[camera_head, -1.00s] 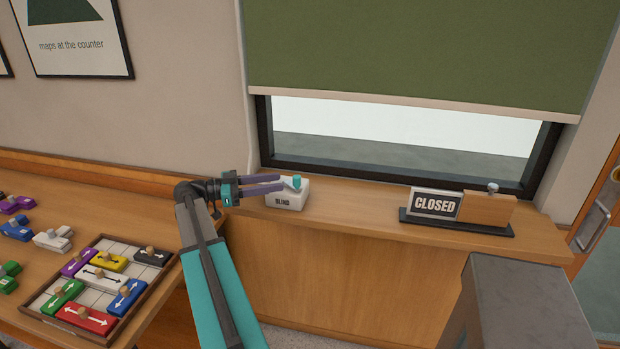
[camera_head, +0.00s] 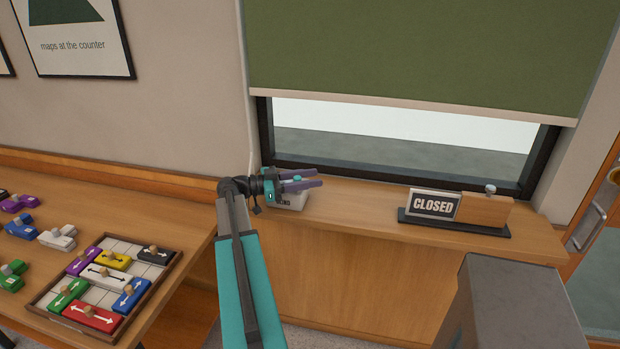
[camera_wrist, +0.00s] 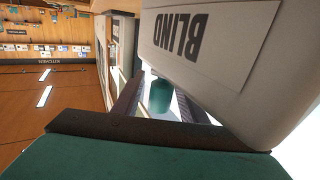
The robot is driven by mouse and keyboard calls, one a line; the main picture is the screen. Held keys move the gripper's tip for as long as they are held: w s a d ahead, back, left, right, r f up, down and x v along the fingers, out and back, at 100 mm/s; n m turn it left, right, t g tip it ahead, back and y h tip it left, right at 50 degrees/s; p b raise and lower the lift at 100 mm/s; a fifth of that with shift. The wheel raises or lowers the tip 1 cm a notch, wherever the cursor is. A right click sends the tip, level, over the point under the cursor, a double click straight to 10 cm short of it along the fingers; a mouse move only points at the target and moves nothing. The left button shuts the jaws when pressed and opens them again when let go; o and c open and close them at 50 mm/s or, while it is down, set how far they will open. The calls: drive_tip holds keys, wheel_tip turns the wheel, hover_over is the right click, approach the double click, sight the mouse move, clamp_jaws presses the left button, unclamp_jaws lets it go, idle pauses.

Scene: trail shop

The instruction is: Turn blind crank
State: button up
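The white crank box (camera_head: 290,203) labelled BLIND stands on the window ledge, partly hidden by my gripper. Its teal crank knob (camera_head: 297,179) shows between my gripper's fingers. In the wrist view the box (camera_wrist: 225,50) fills the upper right, label upside down, and the teal knob (camera_wrist: 160,95) lies between the two dark fingers. My gripper (camera_head: 318,181) is open, its fingers on either side of the knob with gaps visible; I cannot tell whether either touches. The green blind (camera_head: 430,45) covers the upper window, its pale bottom bar above a strip of bare glass.
A CLOSED sign (camera_head: 433,204) on a dark base stands farther right on the ledge. A tray (camera_head: 165,272) of coloured sliding blocks and several loose blocks are on the left counter. The ledge between box and sign is clear.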

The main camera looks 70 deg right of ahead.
clamp_jaws()
drive_tip(key=shift+s+d+n+h, duration=0.15)
drive_tip(key=shift+n+h, duration=0.25)
drive_tip(key=shift+w+d+n+t+h+p, duration=0.3)
drive_tip(key=shift+d+n+t+h+p, duration=0.9)
drive_tip(key=shift+t, duration=0.65)
drive_tip(key=shift+w+d+n+t+h+p, duration=0.35)
drive_tip(key=shift+d+n+t+h+p, duration=0.35)
drive_tip(key=shift+n+t+h, duration=0.8)
drive_tip(key=shift+w+d+n+t+h+p, duration=0.3)
drive_tip(key=shift+d+n+t+h+p, duration=0.45)
drive_tip(key=shift+n+t+h+p, duration=1)
drive_tip(key=shift+m+t+y+b, duration=0.25)
drive_tip(key=shift+t+y+b, duration=0.3)
drive_tip(key=shift+t+y, duration=0.1)
